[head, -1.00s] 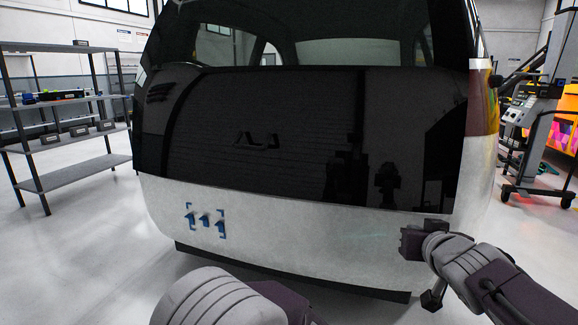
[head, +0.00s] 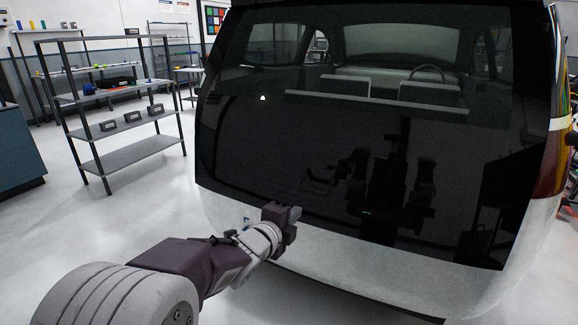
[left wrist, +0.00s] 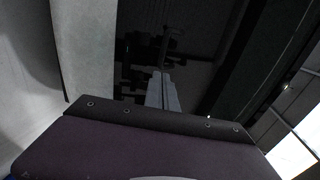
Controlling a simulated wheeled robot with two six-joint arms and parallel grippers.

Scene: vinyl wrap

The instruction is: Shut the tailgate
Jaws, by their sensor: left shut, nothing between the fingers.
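The tailgate (head: 340,150) is the dark glossy rear of the white vehicle. It hangs down, with a window above and a black lower panel that mirrors my body. I cannot tell whether a gap remains at its edges. My left gripper (head: 291,216) is shut and empty, in front of the tailgate's lower edge and the pale bumper (head: 350,253). I cannot tell whether it touches. In the left wrist view its closed fingers (left wrist: 165,88) point at the dark, reflecting panel (left wrist: 190,40). My right gripper is not in view.
A grey metal shelf (head: 125,130) with small dark boxes stands at the left on open floor. A blue-grey cabinet (head: 18,150) stands at the far left edge. The floor between the shelf and the vehicle is clear.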

